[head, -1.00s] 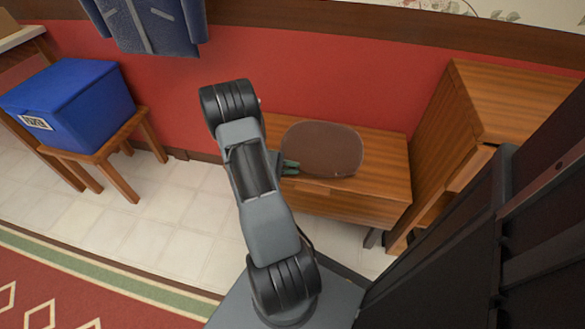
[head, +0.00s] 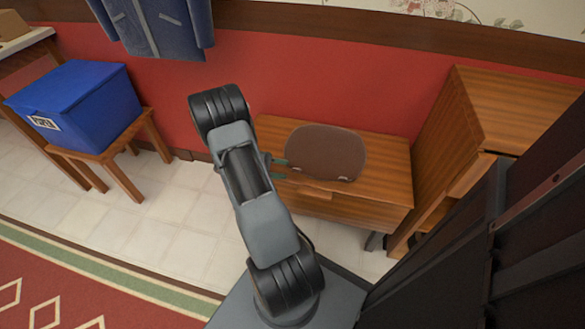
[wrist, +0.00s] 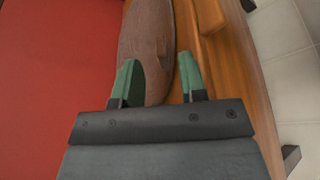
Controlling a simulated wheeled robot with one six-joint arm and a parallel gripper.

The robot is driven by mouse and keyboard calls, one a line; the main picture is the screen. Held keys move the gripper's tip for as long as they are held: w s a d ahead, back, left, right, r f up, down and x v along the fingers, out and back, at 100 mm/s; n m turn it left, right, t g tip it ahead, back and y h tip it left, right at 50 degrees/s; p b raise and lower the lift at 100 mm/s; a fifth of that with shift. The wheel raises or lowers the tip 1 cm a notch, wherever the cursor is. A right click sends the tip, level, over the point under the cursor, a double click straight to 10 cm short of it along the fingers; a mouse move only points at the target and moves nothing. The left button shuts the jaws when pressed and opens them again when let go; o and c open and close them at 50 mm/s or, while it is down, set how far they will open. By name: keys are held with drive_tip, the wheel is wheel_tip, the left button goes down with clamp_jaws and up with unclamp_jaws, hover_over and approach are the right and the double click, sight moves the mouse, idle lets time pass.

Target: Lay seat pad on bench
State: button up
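The brown seat pad (head: 326,152) lies on the wooden bench (head: 386,193) against the red wall. Its rounded side is toward the wall, and small light tabs show at its near edge. In the wrist view the pad (wrist: 146,38) is just beyond my gripper, and the bench (wrist: 232,60) runs along its right side. My gripper (head: 279,168) is at the left end of the pad.
A wooden cabinet (head: 500,105) stands close to the bench's right end. A blue box (head: 80,105) sits on a small wooden stool (head: 125,180) at left. A blue jacket (head: 155,25) hangs on the wall. The tiled floor (head: 190,215) is clear between stool and bench.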

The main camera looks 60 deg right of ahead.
drive_tip(key=p+v, duration=0.1)
drive_tip(key=v, duration=0.6)
drive_tip(key=s+a+r+n+t+y, duration=0.1)
drive_tip(key=a+r+t+y, duration=0.2)
drive_tip(key=a, duration=0.6)
drive_tip(key=s+a+r+n+t+y, duration=0.1)
drive_tip(key=a+r+t+y, duration=0.1)
drive_tip(key=a+r+t, duration=0.5)
drive_tip(key=s+a+r+n+t+y, duration=0.1)
drive_tip(key=a+r+t+y, duration=0.2)
drive_tip(key=a, duration=0.8)
wheel_tip(320, 180, up, 4)
drive_tip(key=shift+f+t+y, duration=0.25)
drive_tip(key=shift+t+y, duration=0.05)
drive_tip(key=shift+t, duration=0.7)
drive_tip(key=shift+d, duration=0.1)
